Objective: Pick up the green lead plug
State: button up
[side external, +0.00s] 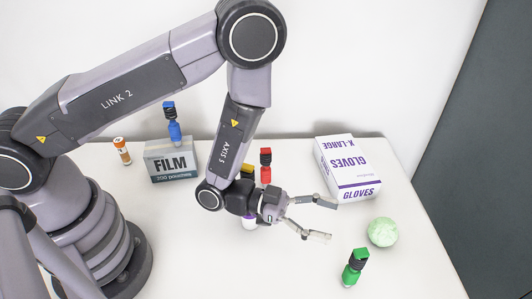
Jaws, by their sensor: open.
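The green lead plug (354,268) stands near the front right of the white table. It has a green body with a black section and a green top, and it leans slightly. My gripper (324,219) is open and empty, above and to the left of the green plug, with its fingers pointing right. The fingers are apart from the plug. Nothing hides the green plug.
A pale green ball (382,232) lies close behind the green plug. A gloves box (347,167) stands behind it. A red plug (265,167) stands behind my gripper. A blue plug (173,130) is at the film box (170,162), beside an orange bottle (122,152).

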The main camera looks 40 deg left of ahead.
send_near(359, 258)
jog(key=w+d+f, duration=0.2)
jog(key=x, duration=0.7)
jog(key=shift+w+d+f, duration=0.15)
jog(key=shift+w+d, duration=0.05)
jog(key=shift+w, duration=0.05)
grip_shut()
